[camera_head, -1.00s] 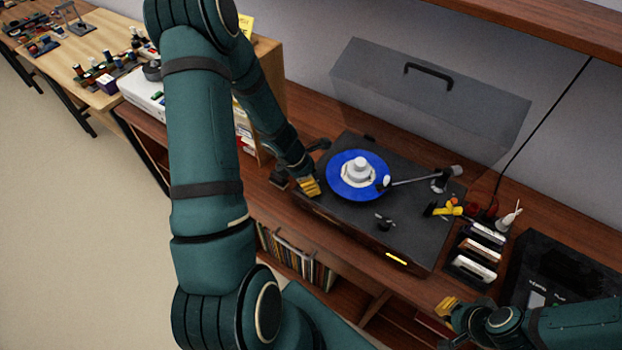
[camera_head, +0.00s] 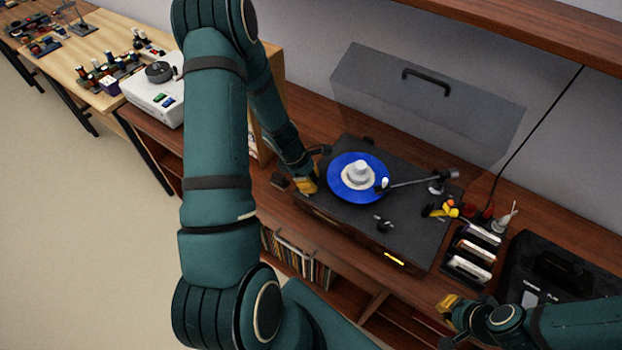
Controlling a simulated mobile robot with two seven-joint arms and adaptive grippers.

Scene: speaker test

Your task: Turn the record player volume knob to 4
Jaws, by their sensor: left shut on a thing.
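The black record player (camera_head: 420,215) stands on the wooden shelf unit with a blue record (camera_head: 345,187) on its platter and its clear lid raised. My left gripper (camera_head: 306,187) is at the player's left front corner. Its yellow fingers are shut on what seems to be the volume knob, which they hide. I cannot read the knob's setting or any numbers. A small dark control (camera_head: 384,225) shows on the player's top near the front. My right gripper (camera_head: 447,304) is low at the lower right, apart from the player; its finger gap is too small to tell.
The tonearm (camera_head: 410,182) reaches over the record. Right of the player are a holder with several cartridges (camera_head: 470,255), yellow and red small items (camera_head: 444,209), and a black device (camera_head: 560,268). Records (camera_head: 300,262) fill the shelf below. A white console (camera_head: 158,98) stands at the left.

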